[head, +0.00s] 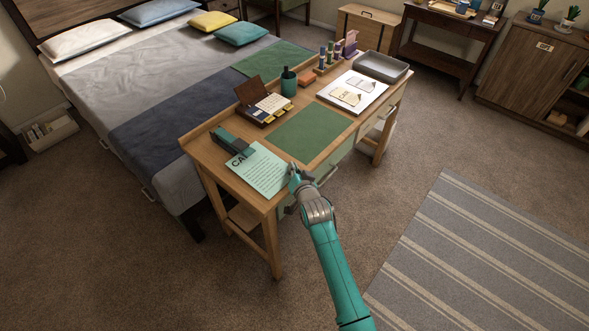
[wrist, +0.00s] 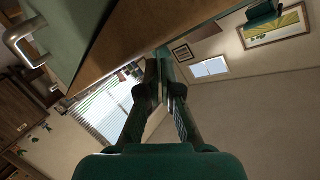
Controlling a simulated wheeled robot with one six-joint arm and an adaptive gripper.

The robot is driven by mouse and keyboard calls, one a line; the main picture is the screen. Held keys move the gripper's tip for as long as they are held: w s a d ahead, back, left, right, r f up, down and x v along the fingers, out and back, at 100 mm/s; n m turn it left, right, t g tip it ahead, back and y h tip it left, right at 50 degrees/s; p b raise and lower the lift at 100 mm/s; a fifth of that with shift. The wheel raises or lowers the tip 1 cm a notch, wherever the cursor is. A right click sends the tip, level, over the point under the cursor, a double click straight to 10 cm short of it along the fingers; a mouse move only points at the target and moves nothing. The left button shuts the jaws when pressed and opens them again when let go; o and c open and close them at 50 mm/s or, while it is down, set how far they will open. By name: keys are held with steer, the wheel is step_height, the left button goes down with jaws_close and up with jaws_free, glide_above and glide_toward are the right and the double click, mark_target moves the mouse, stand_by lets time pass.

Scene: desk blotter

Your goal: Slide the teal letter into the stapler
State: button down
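The teal letter (head: 262,174), a pale teal sheet with dark print, lies flat at or just above the near left end of the desk. The dark green stapler (head: 229,141) sits behind it, with its near end close to the letter's back edge. Whether the letter's edge is inside the stapler's mouth cannot be told. My gripper (head: 294,172) is at the letter's right edge, over the desk's front edge. In the wrist view my gripper (wrist: 162,82) has its fingers brought together, with a thin teal edge between them.
The wooden desk (head: 205,160) holds a green blotter (head: 308,130), an organizer (head: 262,108), a dark green cup (head: 289,83), a white pad (head: 340,97) and a grey tray (head: 381,67). A bed (head: 120,90) stands behind.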

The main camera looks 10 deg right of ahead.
steer(key=c, duration=1.2)
jaws_free()
steer(key=shift+c, duration=0.2)
steer(key=v, duration=1.2)
